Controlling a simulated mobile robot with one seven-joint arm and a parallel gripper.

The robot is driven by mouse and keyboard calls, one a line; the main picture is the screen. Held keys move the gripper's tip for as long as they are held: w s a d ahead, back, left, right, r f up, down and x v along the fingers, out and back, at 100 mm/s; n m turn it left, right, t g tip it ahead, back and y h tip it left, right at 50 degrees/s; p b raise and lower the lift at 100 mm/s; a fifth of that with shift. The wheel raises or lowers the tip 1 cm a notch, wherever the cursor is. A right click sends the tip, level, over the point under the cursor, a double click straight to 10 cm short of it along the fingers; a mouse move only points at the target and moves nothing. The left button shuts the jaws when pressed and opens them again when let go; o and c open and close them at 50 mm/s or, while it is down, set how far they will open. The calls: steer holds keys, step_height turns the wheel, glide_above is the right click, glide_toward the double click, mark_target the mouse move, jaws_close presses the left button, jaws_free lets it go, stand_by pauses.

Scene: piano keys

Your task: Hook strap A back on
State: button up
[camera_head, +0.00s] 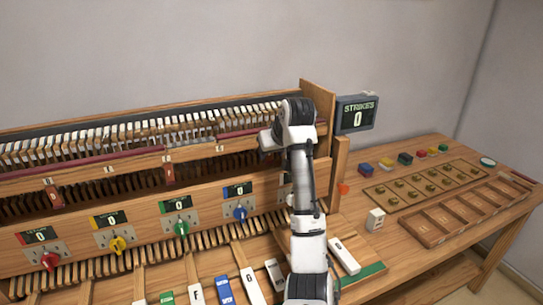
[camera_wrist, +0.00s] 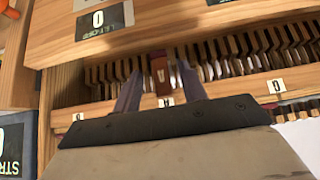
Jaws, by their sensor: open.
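My gripper (camera_wrist: 160,64) is open in the wrist view, its two dark fingers pointing at the piano action. A small red-brown strap (camera_wrist: 160,78) with a pale mark shows between the fingertips, apparently not gripped. A small label that looks like an A (camera_wrist: 166,102) sits on the wooden rail (camera_wrist: 222,98) beside it. I cannot tell whether this strap is hooked or loose. In the head view, my arm reaches to the right end of the action and hides that part of the rail. Two other red-brown straps hang there, one at left (camera_head: 53,195) and one at centre (camera_head: 169,172).
The STRIKES display (camera_head: 357,115) reads 0 and stands close right of my arm. Coloured knobs, such as the blue one (camera_head: 240,212), line the front panel. Loose keys (camera_head: 345,256) lie in front. The right tabletop holds trays (camera_head: 470,212) and a white block (camera_head: 375,219).

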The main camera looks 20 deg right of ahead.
steer(key=b+v, duration=0.1)
steer(key=v, duration=1.1)
steer(key=shift+b, duration=0.35)
